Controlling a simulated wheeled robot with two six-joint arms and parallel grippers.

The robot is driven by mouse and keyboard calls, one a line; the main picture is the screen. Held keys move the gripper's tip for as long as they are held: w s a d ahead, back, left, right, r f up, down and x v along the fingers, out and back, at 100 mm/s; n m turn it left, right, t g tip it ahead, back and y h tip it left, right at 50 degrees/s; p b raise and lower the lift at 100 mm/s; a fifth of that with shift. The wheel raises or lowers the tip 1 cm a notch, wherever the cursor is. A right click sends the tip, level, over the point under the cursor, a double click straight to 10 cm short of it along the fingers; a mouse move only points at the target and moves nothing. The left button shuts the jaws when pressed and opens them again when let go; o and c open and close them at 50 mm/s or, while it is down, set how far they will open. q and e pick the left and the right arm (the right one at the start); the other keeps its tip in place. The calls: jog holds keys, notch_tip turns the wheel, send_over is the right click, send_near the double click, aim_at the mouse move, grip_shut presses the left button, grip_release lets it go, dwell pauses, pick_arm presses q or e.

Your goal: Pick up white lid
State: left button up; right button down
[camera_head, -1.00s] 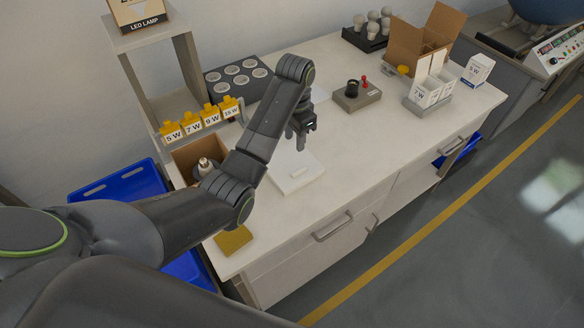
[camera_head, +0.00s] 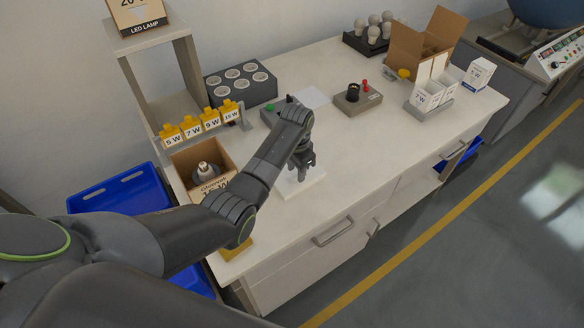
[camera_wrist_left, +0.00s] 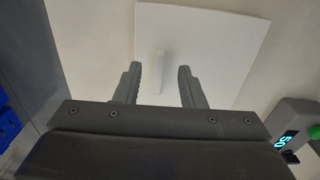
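The white lid (camera_head: 310,184) is a flat square plate with a raised bar handle, lying on the light bench top. In the left wrist view the lid (camera_wrist_left: 215,40) shows beyond my fingers, and its narrow handle (camera_wrist_left: 158,62) lies between the two fingertips. My left gripper (camera_head: 302,178) is over the lid, pointing down, and partly covers it in the head view. In the left wrist view the left gripper (camera_wrist_left: 160,70) is open, its fingers apart on either side of the handle, not touching it. My right gripper is not in view.
An open cardboard box (camera_head: 222,161) with a bulb stands left of my arm. A grey device with a green button (camera_head: 270,107) is behind the gripper. A grey tester (camera_head: 357,98) stands to the right. The bench front right of the lid is clear.

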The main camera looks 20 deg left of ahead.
pick_arm(q)
jog(key=shift+f, duration=1.2)
jog(key=shift+c, duration=0.3)
grip_shut()
jog(key=shift+r, duration=0.1)
